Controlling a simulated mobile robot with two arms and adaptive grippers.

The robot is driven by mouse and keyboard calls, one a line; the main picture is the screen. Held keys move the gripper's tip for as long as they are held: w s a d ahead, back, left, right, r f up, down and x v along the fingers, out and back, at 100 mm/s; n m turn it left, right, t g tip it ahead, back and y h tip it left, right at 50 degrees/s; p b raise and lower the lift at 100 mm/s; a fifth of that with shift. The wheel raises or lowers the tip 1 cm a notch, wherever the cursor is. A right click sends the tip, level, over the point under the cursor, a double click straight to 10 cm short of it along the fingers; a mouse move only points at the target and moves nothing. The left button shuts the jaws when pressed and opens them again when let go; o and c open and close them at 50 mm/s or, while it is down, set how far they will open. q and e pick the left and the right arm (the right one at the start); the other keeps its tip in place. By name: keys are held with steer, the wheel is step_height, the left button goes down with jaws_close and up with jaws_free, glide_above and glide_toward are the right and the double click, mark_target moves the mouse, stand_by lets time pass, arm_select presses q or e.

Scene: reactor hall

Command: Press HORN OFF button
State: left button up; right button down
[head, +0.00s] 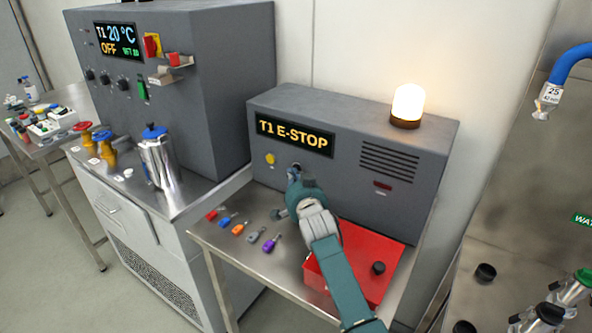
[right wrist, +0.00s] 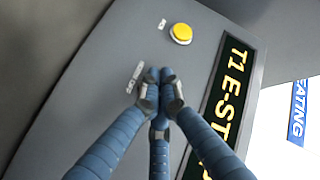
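The grey alarm box (head: 345,160) shows "T1 E-STOP" in yellow on its display (head: 294,135). A "HORN OFF" label (right wrist: 134,77) is on its front in the right wrist view. My right gripper's (right wrist: 160,88) fingertips are together beside that label, at or very near the panel. They hide whatever is right next to the label, so I cannot see the button or tell whether they touch it. In the head view the right gripper (head: 293,173) is below the display. A yellow button (head: 271,158) is to its left; it also shows in the right wrist view (right wrist: 181,34). My left gripper is not in view.
The lamp (head: 408,103) on the box is lit. A red box (head: 386,246) with a black knob and several small coloured items (head: 240,229) are on the steel table under my arm. A grey heater unit (head: 215,85) and a steel jug (head: 158,160) stand at left.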

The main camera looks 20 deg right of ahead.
steer(key=shift+s+a, duration=0.5)
steer(key=shift+a, duration=0.05)
steer(key=shift+a+p, duration=0.1)
steer(key=shift+p, duration=0.2)
